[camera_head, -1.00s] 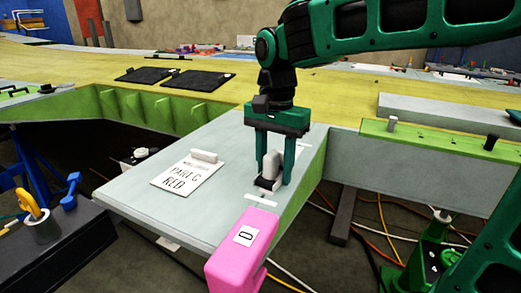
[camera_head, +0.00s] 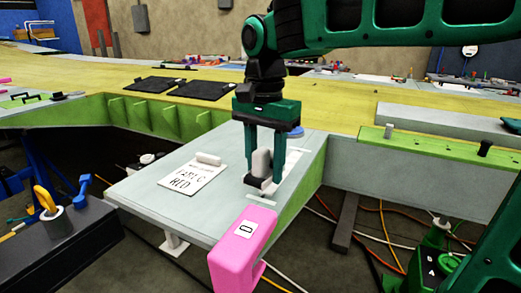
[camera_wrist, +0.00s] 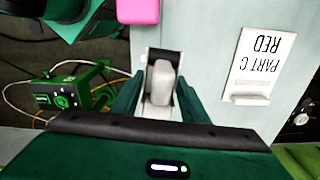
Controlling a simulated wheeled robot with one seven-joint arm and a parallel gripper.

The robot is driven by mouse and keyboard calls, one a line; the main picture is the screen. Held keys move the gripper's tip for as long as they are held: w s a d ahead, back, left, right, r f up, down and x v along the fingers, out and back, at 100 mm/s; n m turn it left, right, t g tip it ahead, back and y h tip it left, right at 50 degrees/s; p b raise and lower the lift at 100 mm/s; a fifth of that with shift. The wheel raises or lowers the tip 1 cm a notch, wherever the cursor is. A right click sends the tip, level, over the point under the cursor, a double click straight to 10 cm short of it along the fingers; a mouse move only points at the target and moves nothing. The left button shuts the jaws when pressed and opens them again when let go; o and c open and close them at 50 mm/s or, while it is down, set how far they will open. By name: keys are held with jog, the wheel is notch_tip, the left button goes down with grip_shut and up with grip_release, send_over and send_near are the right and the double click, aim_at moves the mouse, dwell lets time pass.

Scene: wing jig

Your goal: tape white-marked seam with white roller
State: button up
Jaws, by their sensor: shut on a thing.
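My gripper (camera_head: 263,178) points down over the pale grey table panel (camera_head: 215,228), its two green fingers shut on the white roller (camera_head: 261,161). The roller has a rounded whitish body and a dark lower part near the panel surface. I cannot tell whether it touches the panel. In the wrist view the roller (camera_wrist: 160,84) sits between the fingers. A short white strip (camera_head: 262,203) lies on the panel just in front of the roller. White marking also shows behind the right finger (camera_head: 299,157). The seam itself is largely hidden by the gripper and roller.
A white "PART C RED" card (camera_head: 190,181) with a small white block lies left of my gripper. Black mats (camera_head: 205,86) lie behind. Cables and a green device (camera_head: 435,250) are on the right.

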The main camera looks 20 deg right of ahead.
aim_at(265, 147)
jog(key=shift+r, duration=2)
